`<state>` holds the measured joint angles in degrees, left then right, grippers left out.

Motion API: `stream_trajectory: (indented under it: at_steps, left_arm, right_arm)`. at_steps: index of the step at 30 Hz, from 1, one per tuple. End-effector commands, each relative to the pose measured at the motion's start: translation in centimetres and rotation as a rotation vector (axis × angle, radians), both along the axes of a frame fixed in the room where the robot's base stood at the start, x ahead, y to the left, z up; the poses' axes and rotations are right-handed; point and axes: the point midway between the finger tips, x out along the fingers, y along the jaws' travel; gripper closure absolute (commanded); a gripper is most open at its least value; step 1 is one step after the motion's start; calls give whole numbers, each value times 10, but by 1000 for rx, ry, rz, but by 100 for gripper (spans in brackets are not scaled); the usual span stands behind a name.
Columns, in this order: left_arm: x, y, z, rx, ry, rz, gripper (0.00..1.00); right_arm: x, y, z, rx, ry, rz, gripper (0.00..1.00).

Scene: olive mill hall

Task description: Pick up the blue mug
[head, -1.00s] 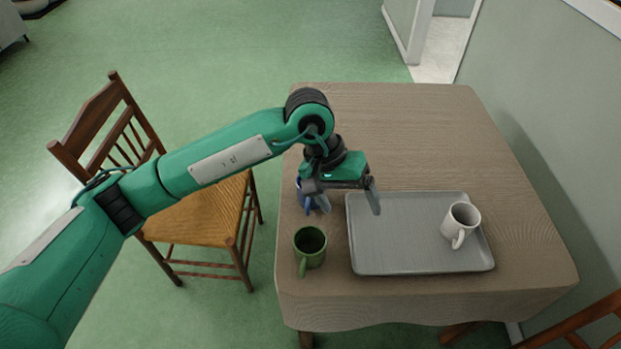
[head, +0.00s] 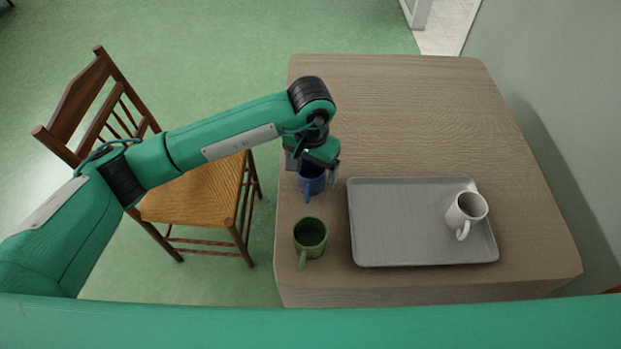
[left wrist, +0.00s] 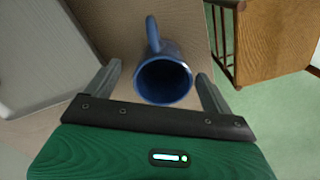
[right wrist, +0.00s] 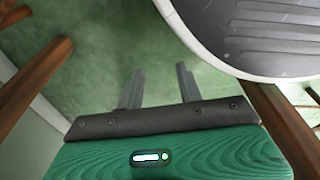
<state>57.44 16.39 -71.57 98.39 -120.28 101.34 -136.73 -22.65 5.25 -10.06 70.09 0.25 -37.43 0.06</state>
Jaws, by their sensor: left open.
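The blue mug (head: 312,181) stands on the table near its left edge, partly hidden behind my left gripper in the head view. In the left wrist view the blue mug (left wrist: 164,76) lies between the two fingers, its mouth facing the camera and its handle pointing up in the picture. My left gripper (left wrist: 160,85) is open, with a finger on either side of the mug; I see gaps at both sides. In the head view my left gripper (head: 315,170) is at the mug. My right gripper (right wrist: 158,85) is open and empty, with green floor beyond it.
A green mug (head: 309,238) stands in front of the blue mug. A grey tray (head: 400,222) holds a white mug (head: 466,212) at its right. A wooden chair (head: 190,190) stands left of the table (head: 400,110). The table's back part is clear.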

Motion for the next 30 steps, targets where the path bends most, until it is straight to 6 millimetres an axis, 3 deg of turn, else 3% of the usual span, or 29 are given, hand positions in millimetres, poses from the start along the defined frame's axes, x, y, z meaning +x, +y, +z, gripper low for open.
stream_trajectory:
  at_steps: [12,20,22,29,30]
  left_arm:
    - [2,3,-46,-1,3,1,14]
    - [3,3,-49,0,1,0,14]
    - [3,4,-49,0,1,0,22]
    - [3,4,-49,0,1,1,67]
    - [3,3,-49,-1,1,0,68]
  right_arm:
    - [-28,-11,-22,-8,5,6,64]
    - [-29,-11,-24,-8,4,7,64]
    - [-29,-11,-24,-8,4,7,64]
    - [-28,-11,-24,-9,2,7,64]
    - [-28,-11,-24,-9,2,7,64]
